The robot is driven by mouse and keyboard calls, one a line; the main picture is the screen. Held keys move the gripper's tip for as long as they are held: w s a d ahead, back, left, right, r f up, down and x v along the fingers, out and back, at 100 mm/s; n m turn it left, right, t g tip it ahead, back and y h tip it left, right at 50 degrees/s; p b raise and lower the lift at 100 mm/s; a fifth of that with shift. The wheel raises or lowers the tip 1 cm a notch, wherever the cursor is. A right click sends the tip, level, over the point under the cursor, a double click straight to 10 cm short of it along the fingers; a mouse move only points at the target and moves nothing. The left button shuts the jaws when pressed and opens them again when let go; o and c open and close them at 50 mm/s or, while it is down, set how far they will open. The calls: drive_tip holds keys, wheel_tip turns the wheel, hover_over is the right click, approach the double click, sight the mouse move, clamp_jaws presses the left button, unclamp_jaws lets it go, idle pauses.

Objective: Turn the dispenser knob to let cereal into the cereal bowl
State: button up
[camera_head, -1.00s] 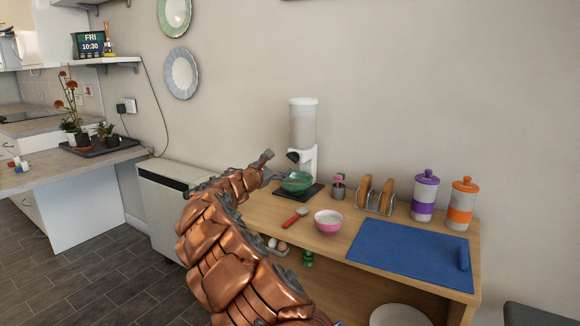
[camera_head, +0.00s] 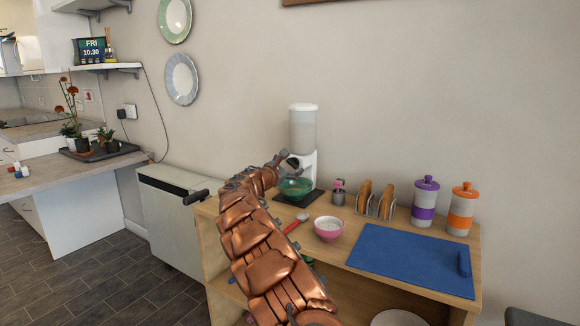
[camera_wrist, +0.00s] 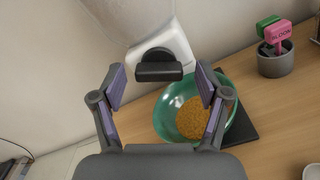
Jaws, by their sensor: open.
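The white cereal dispenser (camera_head: 303,130) stands against the wall at the back of the wooden shelf unit. In the wrist view its black knob (camera_wrist: 159,67) lies ahead, between and slightly beyond my open fingers (camera_wrist: 160,92). In the head view my gripper (camera_head: 284,160) is at the dispenser's front, and it hides most of the knob. The green cereal bowl (camera_wrist: 183,113) sits below the dispenser on a dark mat (camera_wrist: 242,128), with orange-brown cereal in its bottom. The bowl also shows in the head view (camera_head: 295,188), partly behind my arm.
Right of the bowl stand a grey pot (camera_head: 338,197), a toast rack (camera_head: 377,202), a pink bowl (camera_head: 329,229) and purple- and orange-banded jars (camera_head: 424,200). A blue mat (camera_head: 412,260) covers the right front. A red-handled utensil (camera_head: 292,226) lies near my arm.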

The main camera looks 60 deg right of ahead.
drive_tip(key=shift+d, duration=0.1)
drive_tip(key=c, duration=1.2)
